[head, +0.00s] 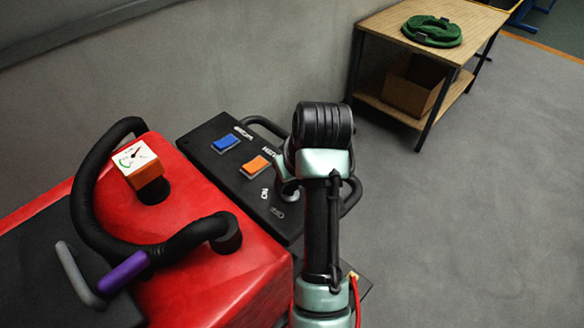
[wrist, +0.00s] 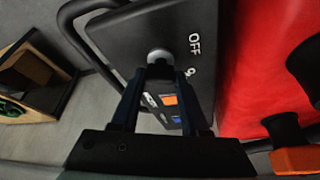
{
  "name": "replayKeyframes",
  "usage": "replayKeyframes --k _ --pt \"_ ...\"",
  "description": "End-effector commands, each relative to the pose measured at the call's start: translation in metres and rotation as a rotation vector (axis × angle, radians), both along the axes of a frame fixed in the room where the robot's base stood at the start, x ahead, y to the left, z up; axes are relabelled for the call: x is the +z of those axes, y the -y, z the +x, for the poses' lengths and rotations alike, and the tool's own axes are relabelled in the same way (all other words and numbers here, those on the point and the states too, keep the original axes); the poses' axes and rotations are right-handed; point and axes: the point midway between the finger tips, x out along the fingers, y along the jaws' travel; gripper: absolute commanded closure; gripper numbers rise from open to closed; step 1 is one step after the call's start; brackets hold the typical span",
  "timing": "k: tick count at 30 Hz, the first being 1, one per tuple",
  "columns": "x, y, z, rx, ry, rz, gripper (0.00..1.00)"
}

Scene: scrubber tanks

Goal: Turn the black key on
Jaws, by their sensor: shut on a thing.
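The black key (wrist: 160,70) is small and mostly hidden between my fingertips in the wrist view. It sits at a round grey lock collar (wrist: 160,54) on the black control panel (wrist: 140,35). My gripper (wrist: 159,76) is shut on the key, with its two dark fingers reaching to the collar. In the head view my arm covers most of the key, and the panel (head: 218,167) shows to its left. The word OFF is legible beside the collar in the wrist view. The key's exact angle cannot be told.
A blue switch (head: 225,142) and an orange switch (head: 255,166) are on the panel. Black rails edge it. A wooden table (head: 480,25) stands behind; floor at right is clear.

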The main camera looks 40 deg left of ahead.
Motion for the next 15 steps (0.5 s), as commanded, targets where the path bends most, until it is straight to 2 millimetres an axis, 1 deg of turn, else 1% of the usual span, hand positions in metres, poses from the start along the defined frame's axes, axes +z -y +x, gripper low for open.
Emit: replayKeyframes --k 1,15 --pt "0.0053 -0.0009 -0.0021 -0.042 -0.003 -0.001 1.0" --pt "0.0043 -0.0025 -0.0031 -0.454 -0.002 -0.001 1.0"
